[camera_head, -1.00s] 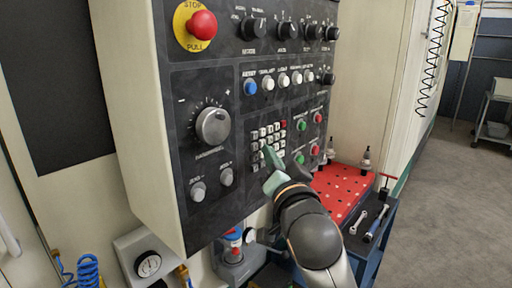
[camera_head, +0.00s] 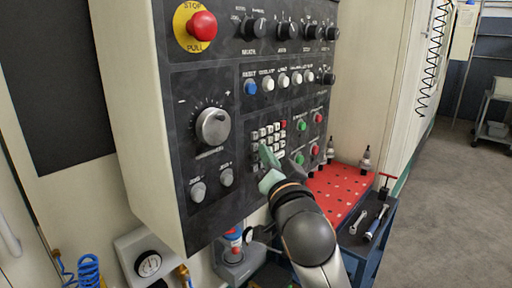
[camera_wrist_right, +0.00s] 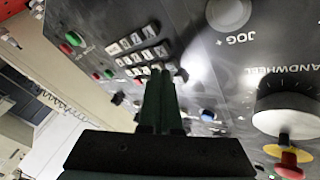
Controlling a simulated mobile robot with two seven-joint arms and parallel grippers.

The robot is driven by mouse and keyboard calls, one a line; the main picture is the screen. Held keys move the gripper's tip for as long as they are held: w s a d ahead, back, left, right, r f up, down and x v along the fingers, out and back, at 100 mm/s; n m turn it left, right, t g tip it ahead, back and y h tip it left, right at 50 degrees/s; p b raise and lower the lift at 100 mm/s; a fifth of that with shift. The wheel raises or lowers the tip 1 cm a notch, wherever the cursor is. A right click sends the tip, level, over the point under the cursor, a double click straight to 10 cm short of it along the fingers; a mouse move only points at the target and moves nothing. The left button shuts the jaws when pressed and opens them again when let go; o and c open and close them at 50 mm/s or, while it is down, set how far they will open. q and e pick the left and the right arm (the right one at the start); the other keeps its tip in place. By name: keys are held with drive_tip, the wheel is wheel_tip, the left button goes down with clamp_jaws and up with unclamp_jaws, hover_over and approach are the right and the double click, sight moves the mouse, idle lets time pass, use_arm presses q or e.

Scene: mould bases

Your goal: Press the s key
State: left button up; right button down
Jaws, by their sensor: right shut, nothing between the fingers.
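The small keypad of pale keys (camera_head: 267,133) sits on the dark control panel, with one red key at its upper right. It also shows in the right wrist view (camera_wrist_right: 141,43). The letters on the keys are too small to read, so I cannot tell which is the s key. My right gripper (camera_head: 265,151) is shut and empty, its green fingertips at the lower part of the keypad and hiding some keys. In the right wrist view, the fingertips (camera_wrist_right: 160,74) lie at the keypad's near edge; contact is unclear. My left gripper is not in view.
Around the keypad are a large handwheel (camera_head: 213,127), a red stop button (camera_head: 202,25), a blue button (camera_head: 250,87) and green and red buttons. A red perforated tray (camera_head: 340,188) stands at lower right. Grey floor lies open at far right.

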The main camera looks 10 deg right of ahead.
drive_tip(key=shift+w+a, duration=0.25)
drive_tip(key=shift+w, duration=0.05)
idle(0.5)
drive_tip(key=shift+d, duration=0.1)
drive_tip(key=shift+s+d+p, duration=0.3)
drive_tip(key=shift+s+d, duration=0.1)
drive_tip(key=shift+s, duration=0.25)
drive_tip(key=shift+d, duration=0.1)
drive_tip(key=s+d, duration=0.1)
drive_tip(key=s, duration=0.1)
drive_tip(key=s+d+p, duration=0.1)
drive_tip(key=s+d, duration=0.1)
idle(0.5)
idle(2.1)
